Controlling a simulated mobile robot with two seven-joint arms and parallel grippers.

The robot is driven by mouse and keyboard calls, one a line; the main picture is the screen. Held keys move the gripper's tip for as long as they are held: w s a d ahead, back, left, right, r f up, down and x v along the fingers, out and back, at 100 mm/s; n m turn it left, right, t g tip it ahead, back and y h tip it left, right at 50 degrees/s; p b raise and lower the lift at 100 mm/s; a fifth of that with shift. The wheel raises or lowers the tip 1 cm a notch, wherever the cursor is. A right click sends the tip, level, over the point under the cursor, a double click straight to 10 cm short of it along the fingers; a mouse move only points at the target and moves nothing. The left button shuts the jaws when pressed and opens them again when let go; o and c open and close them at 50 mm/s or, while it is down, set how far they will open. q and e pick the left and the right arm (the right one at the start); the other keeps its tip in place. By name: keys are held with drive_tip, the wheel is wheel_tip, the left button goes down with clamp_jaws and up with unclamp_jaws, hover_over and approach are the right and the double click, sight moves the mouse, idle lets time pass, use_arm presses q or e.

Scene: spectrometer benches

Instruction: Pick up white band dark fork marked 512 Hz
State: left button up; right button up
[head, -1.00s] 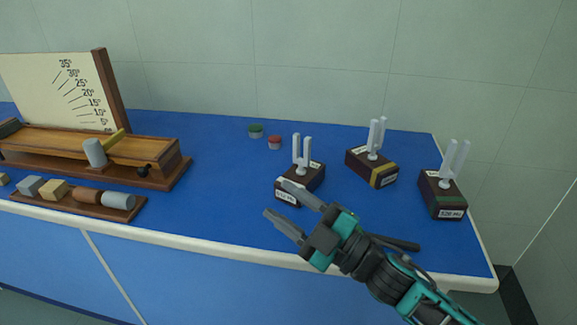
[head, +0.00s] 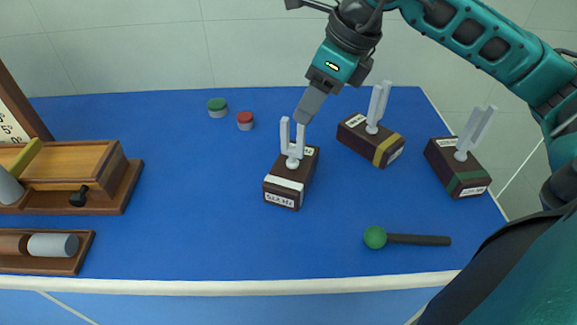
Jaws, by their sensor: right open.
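The white-band fork stands upright on the blue bench: a dark wooden box (head: 307,166) with a white band, a label reading 512 Hz on its front, and a pale two-pronged fork (head: 292,145) on top. My right gripper (head: 308,108) reaches in from the upper right and points down at the prong tops. It is open and holds nothing. One finger shows clearly, seen edge-on at the right prong's tip; I cannot tell whether it touches. My left gripper is out of view.
A yellow-band fork box (head: 360,143) and a green-band fork box (head: 461,176) stand to the right. A green-headed mallet (head: 410,239) lies in front. Green (head: 217,108) and red (head: 245,121) lidded pots are behind left. A wooden apparatus (head: 90,180) is at left.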

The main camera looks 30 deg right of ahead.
sight(288, 133)
drive_tip(key=x, duration=0.4)
drive_tip(key=shift+a+f, duration=0.1)
drive_tip(key=shift+w+x, duration=0.15)
drive_tip(key=shift+x, duration=1.3)
drive_tip(key=shift+w+x, duration=0.15)
drive_tip(key=shift+x, duration=1.25)
clamp_jaws()
